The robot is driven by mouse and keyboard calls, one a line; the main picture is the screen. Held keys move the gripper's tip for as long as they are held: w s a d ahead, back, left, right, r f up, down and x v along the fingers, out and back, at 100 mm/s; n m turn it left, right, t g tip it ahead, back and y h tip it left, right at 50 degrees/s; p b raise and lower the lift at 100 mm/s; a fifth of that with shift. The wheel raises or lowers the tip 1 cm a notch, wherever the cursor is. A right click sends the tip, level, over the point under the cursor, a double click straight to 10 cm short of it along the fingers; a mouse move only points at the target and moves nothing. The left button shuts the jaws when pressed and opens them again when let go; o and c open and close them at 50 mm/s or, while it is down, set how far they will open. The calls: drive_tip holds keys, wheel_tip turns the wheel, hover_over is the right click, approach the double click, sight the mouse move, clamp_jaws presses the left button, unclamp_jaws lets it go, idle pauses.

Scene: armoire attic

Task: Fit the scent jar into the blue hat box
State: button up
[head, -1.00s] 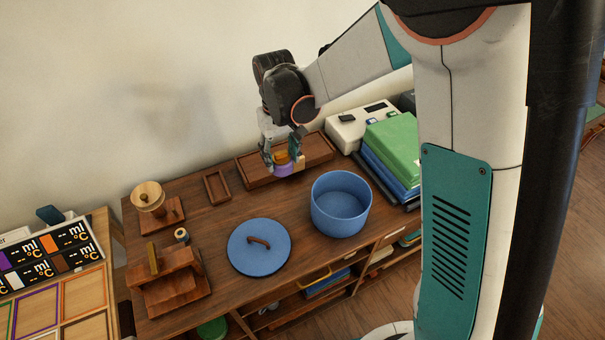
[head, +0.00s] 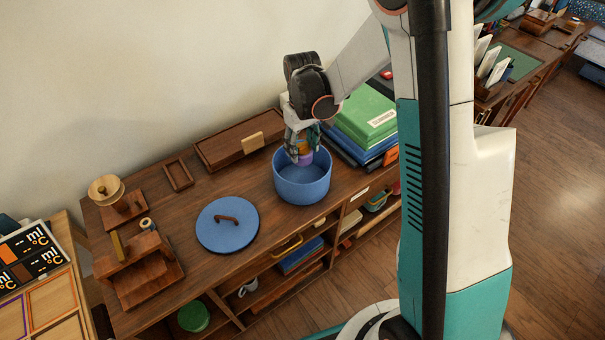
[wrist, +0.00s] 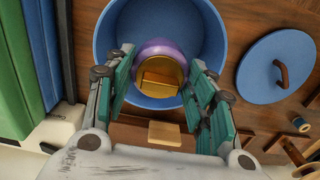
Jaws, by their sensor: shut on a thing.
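The scent jar (head: 305,158) is purple with a gold-orange top. My gripper (head: 302,148) is shut on it and points down over the open blue hat box (head: 302,188). In the wrist view the jar (wrist: 163,50) sits between my fingers (wrist: 160,90), in front of the box's interior (wrist: 125,40). The jar overlaps the far part of the box opening in the head view; I cannot tell how far below the rim it is. The round blue lid (head: 228,232) with a brown handle lies on the cabinet top, left of the box.
Green and blue binders (head: 365,115) are stacked right of the box. A long wooden tray (head: 225,148) with a light block (head: 252,142) lies behind it. A small wooden frame (head: 178,174) and wooden stands (head: 140,275) are farther left.

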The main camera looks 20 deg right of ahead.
wheel_tip(320, 180, down, 11)
drive_tip(key=b, duration=0.3)
drive_tip(key=shift+f, duration=0.1)
drive_tip(key=shift+f+b, duration=0.15)
drive_tip(key=shift+b, duration=0.15)
drive_tip(key=o, duration=1.4)
